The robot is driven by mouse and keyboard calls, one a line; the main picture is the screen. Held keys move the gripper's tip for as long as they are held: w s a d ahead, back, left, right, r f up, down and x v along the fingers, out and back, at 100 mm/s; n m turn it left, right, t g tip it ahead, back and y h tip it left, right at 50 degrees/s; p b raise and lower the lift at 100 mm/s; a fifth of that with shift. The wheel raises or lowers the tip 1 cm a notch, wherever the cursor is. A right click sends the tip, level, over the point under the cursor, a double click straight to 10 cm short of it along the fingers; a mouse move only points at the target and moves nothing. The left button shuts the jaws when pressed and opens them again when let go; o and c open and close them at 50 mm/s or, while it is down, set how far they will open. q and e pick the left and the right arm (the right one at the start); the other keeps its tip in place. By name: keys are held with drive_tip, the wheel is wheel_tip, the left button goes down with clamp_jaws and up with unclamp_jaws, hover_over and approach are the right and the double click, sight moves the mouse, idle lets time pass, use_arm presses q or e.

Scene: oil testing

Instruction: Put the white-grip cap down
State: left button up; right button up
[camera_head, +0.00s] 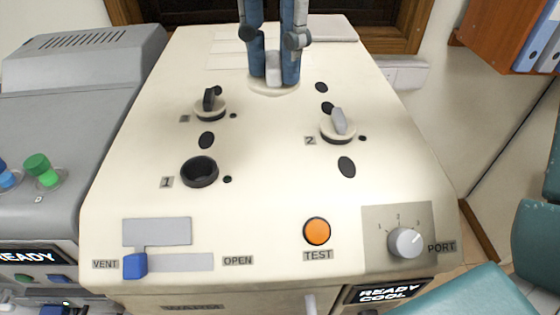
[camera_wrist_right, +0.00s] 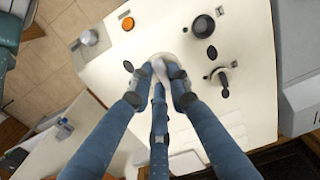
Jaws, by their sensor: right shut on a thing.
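My right gripper (camera_head: 273,62) has blue fingers and is shut around the white-grip cap (camera_head: 274,88), at the back middle of the cream machine top (camera_head: 270,190). The cap's pale round base shows below the fingertips; I cannot tell if it touches the top. In the right wrist view the gripper (camera_wrist_right: 160,75) closes over the pale cap (camera_wrist_right: 160,57). A dark-grip cap (camera_head: 210,108) sits at the left, and a grey-grip cap (camera_head: 338,128) sits beside label 2. The round opening at label 1 (camera_head: 200,172) is uncovered and dark. My left gripper is not in view.
Several flat black ovals (camera_head: 347,167) mark the top. A blue slider (camera_head: 135,266), an orange TEST button (camera_head: 317,231) and a PORT knob (camera_head: 406,242) are at the front. A grey machine (camera_head: 60,120) stands left. The middle of the top is clear.

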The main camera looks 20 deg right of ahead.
wheel_tip(320, 180, down, 11)
drive_tip(key=b, duration=0.3)
drive_tip(key=shift+f, duration=0.1)
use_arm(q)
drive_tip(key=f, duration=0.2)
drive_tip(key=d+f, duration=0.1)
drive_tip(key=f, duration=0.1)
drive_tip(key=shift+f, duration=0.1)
use_arm(e)
drive_tip(key=shift+w+f, duration=0.15)
drive_tip(key=shift+f, duration=0.15)
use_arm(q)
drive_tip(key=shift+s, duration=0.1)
use_arm(e)
drive_tip(key=o, duration=0.8)
drive_tip(key=shift+f, duration=0.1)
wheel_tip(320, 180, up, 12)
drive_tip(key=p, duration=0.4)
drive_tip(key=shift+r, duration=0.2)
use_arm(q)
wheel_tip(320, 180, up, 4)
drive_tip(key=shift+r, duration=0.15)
